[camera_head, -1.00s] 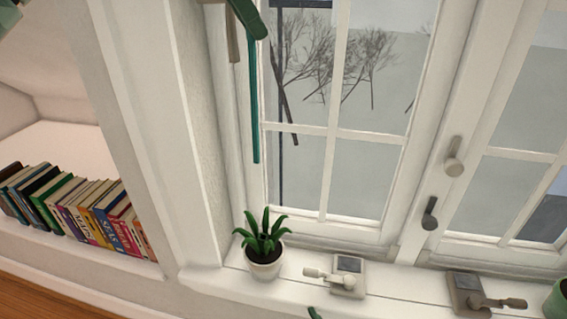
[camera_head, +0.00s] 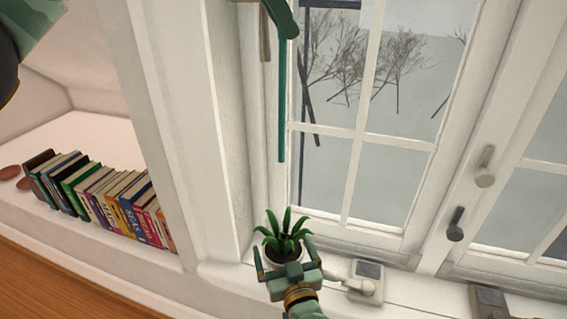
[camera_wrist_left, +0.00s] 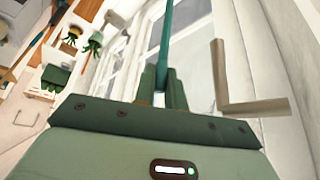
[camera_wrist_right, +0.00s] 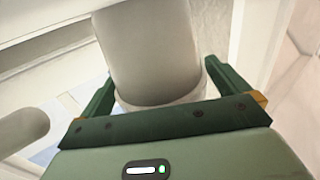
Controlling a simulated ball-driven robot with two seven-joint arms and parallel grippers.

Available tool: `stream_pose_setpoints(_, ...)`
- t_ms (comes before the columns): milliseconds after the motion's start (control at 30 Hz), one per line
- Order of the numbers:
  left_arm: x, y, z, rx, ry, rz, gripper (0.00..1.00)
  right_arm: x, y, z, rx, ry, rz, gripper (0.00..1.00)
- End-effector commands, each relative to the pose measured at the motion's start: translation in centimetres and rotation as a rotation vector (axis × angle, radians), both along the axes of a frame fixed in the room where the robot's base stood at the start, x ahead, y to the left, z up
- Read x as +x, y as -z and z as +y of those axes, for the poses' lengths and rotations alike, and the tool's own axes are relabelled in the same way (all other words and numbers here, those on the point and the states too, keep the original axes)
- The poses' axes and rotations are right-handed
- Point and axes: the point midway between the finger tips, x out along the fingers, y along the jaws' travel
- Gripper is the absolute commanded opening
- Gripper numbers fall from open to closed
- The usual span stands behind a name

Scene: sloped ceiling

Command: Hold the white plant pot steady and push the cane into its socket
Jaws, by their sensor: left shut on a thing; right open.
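The teal cane (camera_head: 282,105) hangs almost upright in front of the window frame, its lower end above the plant. My left gripper (camera_head: 281,18) is shut on its upper part; the left wrist view shows the cane (camera_wrist_left: 166,40) between the fingers (camera_wrist_left: 163,86). The white plant pot (camera_head: 272,256) with green leaves stands on the sill, largely hidden by my right gripper (camera_head: 285,258). In the right wrist view the pot (camera_wrist_right: 148,55) is between the open fingers (camera_wrist_right: 158,90). The socket cannot be made out.
A beige L-shaped piece (camera_wrist_left: 250,106) is close beside the cane in the left wrist view.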

Motion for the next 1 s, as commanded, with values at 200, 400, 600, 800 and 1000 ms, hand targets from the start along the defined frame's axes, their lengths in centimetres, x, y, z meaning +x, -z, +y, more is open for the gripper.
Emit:
stream_pose_setpoints(200,0.0,0.0,0.0,0.0,0.0,0.0,0.0,0.3,0.0,0.1,0.0,0.0,0.0,1.0)
stream_pose_setpoints(400,0.0,0.0,0.0,0.0,0.0,0.0,0.0,0.3,0.0,0.1,0.0,0.0,0.0,0.72)
stream_pose_setpoints(600,0.0,0.0,0.0,0.0,0.0,0.0,0.0,0.3,0.0,0.1,0.0,0.0,0.001,0.41)
stream_pose_setpoints(800,0.0,0.0,0.0,0.0,0.0,0.0,0.0,0.3,0.0,0.1,0.0,0.0,0.001,0.42)
stream_pose_setpoints(1000,-0.5,1.9,0.0,-0.025,0.014,0.02,0.0,0.3,0.0,0.1,0.0,0.0,0.001,0.42)
